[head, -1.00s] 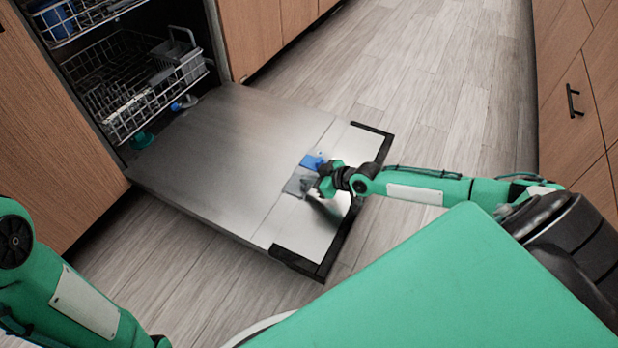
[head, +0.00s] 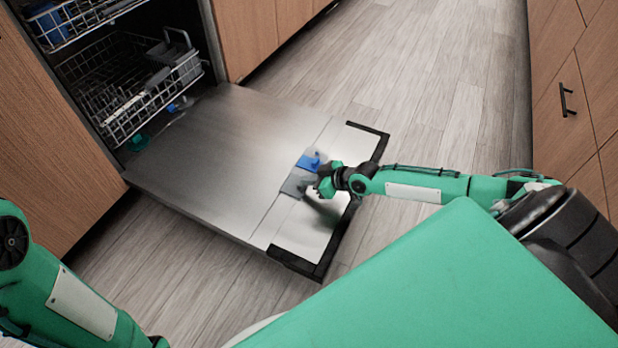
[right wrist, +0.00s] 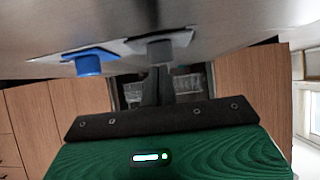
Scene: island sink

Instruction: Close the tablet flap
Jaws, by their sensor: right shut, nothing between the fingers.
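The detergent dispenser sits on the inner face of the lowered dishwasher door (head: 215,165). It has a blue cap (head: 308,163) and a grey part (head: 295,184) beside it, seemingly the tablet flap; how far this stands open is unclear. In the right wrist view the blue cap (right wrist: 88,62) is at the left and the grey part (right wrist: 160,50) is at the centre. My right gripper (head: 316,187) is shut and empty, at the grey part. Its dark fingers (right wrist: 158,88) point at the grey part; whether they touch is unclear. My left gripper is out of view.
Dishwasher racks (head: 125,88) stand in the open tub at the upper left. A small green item (head: 138,142) lies by the tub's lower edge. Wooden cabinets flank the scene, and the grey plank floor (head: 440,85) beyond the door is clear.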

